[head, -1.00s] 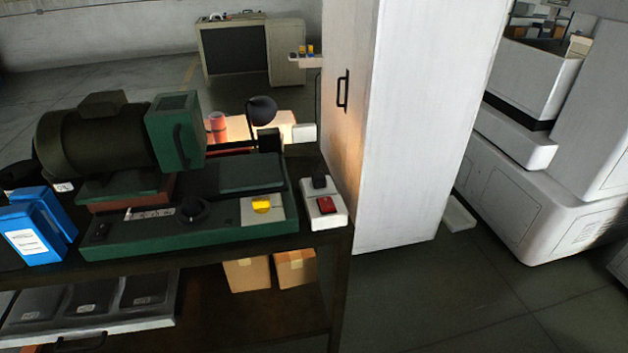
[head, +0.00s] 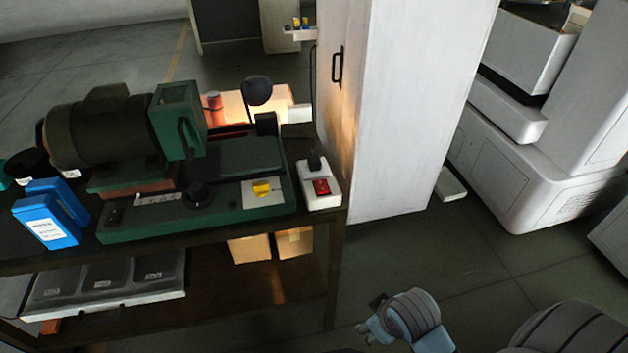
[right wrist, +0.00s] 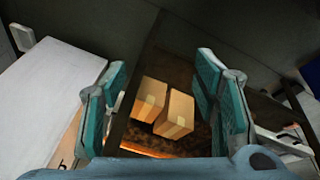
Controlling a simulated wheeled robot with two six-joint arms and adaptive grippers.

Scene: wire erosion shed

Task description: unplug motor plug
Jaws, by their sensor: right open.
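A black motor plug (head: 314,162) sits in the white socket block (head: 324,197) at the right end of the bench, with a red switch (head: 321,187) in front of it. The motor (head: 90,130) is dark and rests on the green machine (head: 225,215). My right gripper (head: 368,322) is low, in front of the bench's right end, below and to the right of the plug. In the right wrist view its two teal-padded fingers (right wrist: 162,70) are apart with nothing between them. I cannot make out the plug there. My left gripper is out of view.
A tall white cabinet (head: 405,120) stands close behind the bench's right end. Blue boxes (head: 50,222) stand at the bench's left. Cardboard boxes (head: 295,242) lie on the lower shelf (head: 225,290). The floor (head: 480,255) right of the bench is clear.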

